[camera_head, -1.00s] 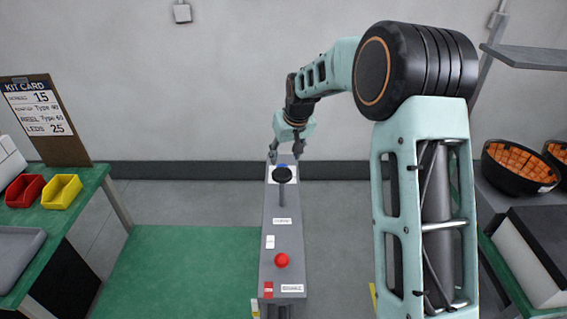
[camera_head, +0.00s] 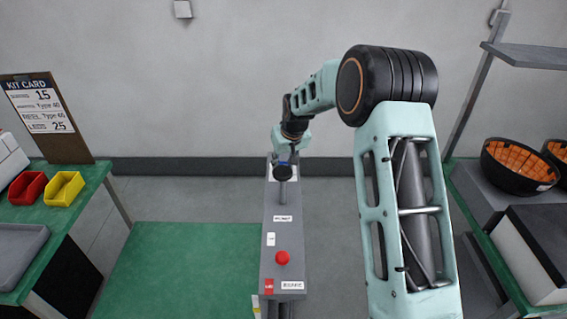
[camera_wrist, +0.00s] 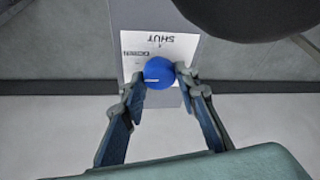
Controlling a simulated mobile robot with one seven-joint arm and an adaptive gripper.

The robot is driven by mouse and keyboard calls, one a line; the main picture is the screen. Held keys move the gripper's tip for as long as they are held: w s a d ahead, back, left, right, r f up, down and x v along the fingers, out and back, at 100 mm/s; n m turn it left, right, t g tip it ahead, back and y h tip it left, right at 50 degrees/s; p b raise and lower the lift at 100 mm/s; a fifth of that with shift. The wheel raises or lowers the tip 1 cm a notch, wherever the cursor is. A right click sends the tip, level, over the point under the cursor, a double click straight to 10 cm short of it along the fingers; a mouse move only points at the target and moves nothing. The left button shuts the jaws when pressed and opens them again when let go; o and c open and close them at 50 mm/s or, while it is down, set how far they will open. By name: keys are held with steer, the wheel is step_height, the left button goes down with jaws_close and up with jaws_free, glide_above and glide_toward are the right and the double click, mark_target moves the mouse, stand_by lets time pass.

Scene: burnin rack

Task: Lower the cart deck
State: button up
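A narrow grey pedestal (camera_head: 283,235) stands upright in the middle of the head view, with a red button (camera_head: 282,257) and a black round knob (camera_head: 283,172) on it. At its far end is a small blue knob (camera_wrist: 159,71), on a white label (camera_wrist: 180,48) that reads SHUT, upside down in the wrist view. My gripper (camera_wrist: 160,76) has one fingertip on each side of the blue knob, close in against it, and looks shut on it. It also shows over the pedestal's far end in the head view (camera_head: 286,156). A flat green surface (camera_head: 180,265), possibly the deck, lies left of the pedestal.
A green bench (camera_head: 85,200) at left holds red (camera_head: 27,187) and yellow (camera_head: 64,188) bins and a kit card (camera_head: 42,105). At right are a black bowl (camera_head: 515,167) and a white box (camera_head: 525,260). A grey shelf (camera_head: 525,55) hangs upper right.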

steer(key=c, duration=0.5)
steer(key=shift+m+b, duration=0.3)
steer(key=shift+b, duration=0.05)
steer(key=m+b, duration=0.1)
steer(key=m+h+b, duration=0.1)
steer(key=shift+a+f+m+b, duration=0.15)
steer(key=shift+a+m+b, duration=0.05)
steer(key=shift+m+b, duration=0.1)
steer(key=m+h+b, duration=0.2)
steer(key=m, duration=0.2)
steer(key=shift+a, duration=0.1)
steer(key=m, duration=0.1)
steer(key=m+h, duration=0.1)
steer(key=m, duration=0.3)
steer(key=shift+w+r+g+h, duration=0.1)
steer(key=shift+r+g+h, duration=0.15)
steer(key=shift+g+h, duration=0.05)
steer(key=m+g+p, duration=0.1)
steer(key=m, duration=0.1)
steer(key=m+h+p, duration=0.1)
steer(key=m+p, duration=0.1)
steer(key=m, duration=0.1)
steer(key=shift+w+a+g, duration=0.1)
steer(key=shift+g, duration=0.3)
steer(key=shift+m, duration=0.3)
